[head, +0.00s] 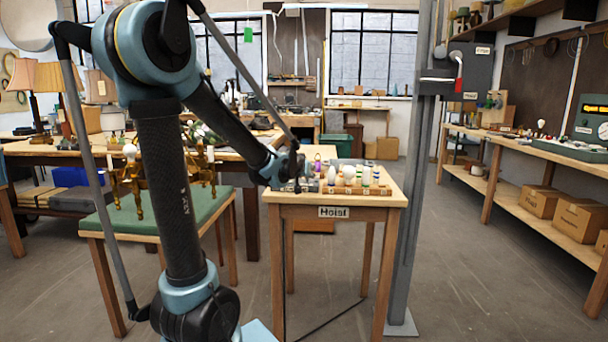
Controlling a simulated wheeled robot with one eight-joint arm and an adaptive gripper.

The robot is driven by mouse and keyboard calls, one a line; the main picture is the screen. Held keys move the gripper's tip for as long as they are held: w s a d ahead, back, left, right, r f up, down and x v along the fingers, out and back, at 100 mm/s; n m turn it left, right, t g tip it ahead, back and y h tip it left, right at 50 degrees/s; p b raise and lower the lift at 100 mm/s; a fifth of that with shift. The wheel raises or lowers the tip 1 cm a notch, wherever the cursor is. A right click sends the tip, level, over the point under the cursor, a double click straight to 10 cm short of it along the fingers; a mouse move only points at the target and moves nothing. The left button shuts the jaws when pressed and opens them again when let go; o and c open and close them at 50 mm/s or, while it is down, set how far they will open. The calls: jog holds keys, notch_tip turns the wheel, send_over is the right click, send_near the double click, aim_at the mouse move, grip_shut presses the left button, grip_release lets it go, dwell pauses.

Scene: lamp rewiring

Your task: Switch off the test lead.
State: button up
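I cannot pick out the test lead or its switch for certain. A grey-green tester (575,149) with a lit yellow display and a dial stands on the right bench, cut off by the picture's edge. A grey switch box (440,80) with a red-handled lever (459,84) is on the grey post, right of centre. My gripper (297,181) is over the left part of the small table labelled "Hoist" (333,212), well away from both. Its fingers are too small and too hidden by my arm to show whether they are open or shut.
White bulbs and small parts stand in a wooden rack (355,188) close beside my gripper. A green-topped table (110,222) with brass lamp parts is at left. The grey post (412,200) stands right of the Hoist table. Open floor (475,250) lies before the right bench (540,166).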

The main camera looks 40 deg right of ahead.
jog(key=v, duration=0.9)
jog(key=shift+w+a, duration=0.1)
jog(key=shift+w, duration=0.05)
dwell(0.5)
jog(key=w+a+f+n+y, duration=0.2)
jog(key=w+a+f+y, duration=0.1)
jog(key=a, duration=0.7)
jog(key=w+a+f+n+y, duration=0.2)
jog(key=a+f+y, duration=0.15)
jog(key=a, duration=0.65)
jog(key=w+a+f+n+y, duration=0.2)
jog(key=w+a+f, duration=0.15)
jog(key=a, duration=0.65)
jog(key=s+a+f+n+g+y, duration=0.1)
jog(key=s+a+f+n+g, duration=0.2)
jog(key=s+a+f, duration=0.3)
jog(key=s+a+f+n+g+y, duration=0.1)
jog(key=s+a+f+n+g, duration=0.2)
jog(key=s+a+f, duration=0.3)
jog(key=s+a, duration=0.5)
jog(key=a, duration=0.2)
jog(key=shift+s+y, duration=0.2)
jog(key=shift+y, duration=0.15)
